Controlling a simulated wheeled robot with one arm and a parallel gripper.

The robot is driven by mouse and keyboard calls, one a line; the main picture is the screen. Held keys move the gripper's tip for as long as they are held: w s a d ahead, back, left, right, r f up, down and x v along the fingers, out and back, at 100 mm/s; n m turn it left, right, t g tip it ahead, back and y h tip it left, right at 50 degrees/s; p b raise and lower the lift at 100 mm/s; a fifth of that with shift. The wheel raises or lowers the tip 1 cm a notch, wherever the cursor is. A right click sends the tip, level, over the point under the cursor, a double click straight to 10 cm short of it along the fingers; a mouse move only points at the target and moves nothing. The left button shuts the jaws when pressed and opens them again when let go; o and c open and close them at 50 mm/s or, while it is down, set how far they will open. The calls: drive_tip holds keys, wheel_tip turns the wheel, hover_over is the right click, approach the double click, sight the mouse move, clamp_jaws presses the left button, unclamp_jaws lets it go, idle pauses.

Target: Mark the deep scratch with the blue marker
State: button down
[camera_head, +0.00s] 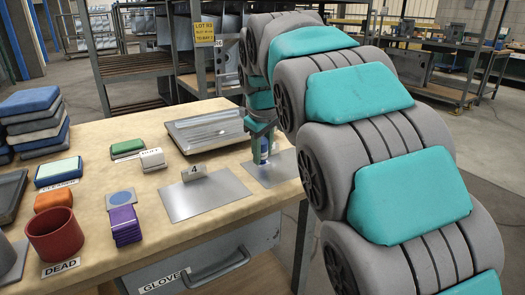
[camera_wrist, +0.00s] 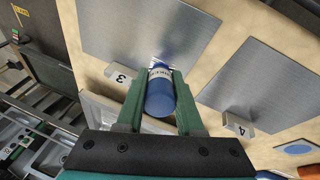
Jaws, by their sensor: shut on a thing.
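My gripper (camera_wrist: 160,78) is shut on the blue marker (camera_wrist: 161,97), which sits between its two green fingers in the wrist view. In the head view the marker (camera_head: 264,152) shows below my gripper (camera_head: 262,130), roughly upright over the right-hand metal plate (camera_head: 284,170). In the wrist view this plate (camera_wrist: 135,35) has a tag reading 3 (camera_wrist: 118,73) at its edge. I cannot tell whether the marker's tip touches the plate. A second metal plate (camera_head: 207,198) with a tag reading 4 (camera_head: 193,173) lies to the left. I cannot make out a deep scratch on either plate.
A grey tray (camera_head: 205,130) lies behind the plates.

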sight(263, 138)
idle(0.6)
drive_tip(key=shift+r+p, duration=1.9)
drive_tip(key=shift+r, duration=1.55)
